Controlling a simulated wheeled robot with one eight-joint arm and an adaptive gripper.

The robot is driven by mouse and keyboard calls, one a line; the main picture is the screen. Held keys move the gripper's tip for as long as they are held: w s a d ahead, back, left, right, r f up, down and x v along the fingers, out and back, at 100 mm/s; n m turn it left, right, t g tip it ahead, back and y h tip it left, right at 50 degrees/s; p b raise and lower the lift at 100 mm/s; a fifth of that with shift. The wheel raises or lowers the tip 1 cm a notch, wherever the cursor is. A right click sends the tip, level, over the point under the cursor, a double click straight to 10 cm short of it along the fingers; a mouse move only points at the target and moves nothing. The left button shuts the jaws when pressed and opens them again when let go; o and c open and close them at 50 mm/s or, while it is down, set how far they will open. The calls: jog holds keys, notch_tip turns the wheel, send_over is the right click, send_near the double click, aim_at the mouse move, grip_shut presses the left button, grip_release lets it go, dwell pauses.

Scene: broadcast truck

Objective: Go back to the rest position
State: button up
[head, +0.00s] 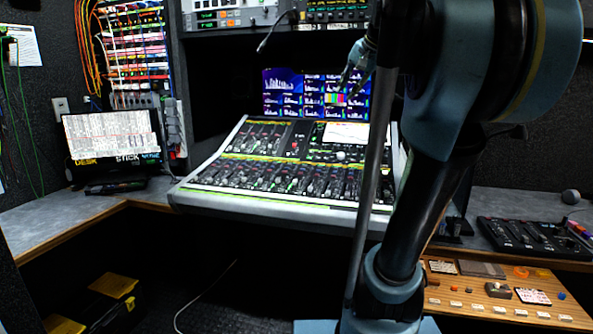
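My gripper (352,82) shows small in the head view, above the mixing console and in front of the monitor wall. Its fingers point down. It is partly hidden by my own arm and a dark upright pole. Nothing is seen held in it, but it is too small and dark to tell how far the fingers are apart. My blue and black arm fills the right of the centre, from the top edge to the bottom.
The mixing console (262,190) stands at the centre, with lit screens (285,92) behind it. A wooden panel (480,300) with small items and a black control panel (525,236) are at right. Yellow-topped cases (113,286) lie low left.

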jog(key=s+f+n+g+h, duration=0.1)
jog(key=s+f+n, duration=0.1)
jog(key=s+f, duration=0.6)
jog(key=s+d+f+n+g+h, duration=0.1)
jog(key=s+f, duration=0.8)
jog(key=f, duration=1.3)
jog(key=s+d+f+n+g+h, duration=0.1)
jog(key=s+f+n+g, duration=0.2)
jog(key=s+f, duration=0.6)
notch_tip(320, 180, down, 6)
jog(key=shift+s+r+n, duration=0.1)
jog(key=shift+s+n, duration=0.1)
jog(key=shift+n, duration=0.2)
jog(key=shift+w+f, duration=0.25)
jog(key=shift+w, duration=0.25)
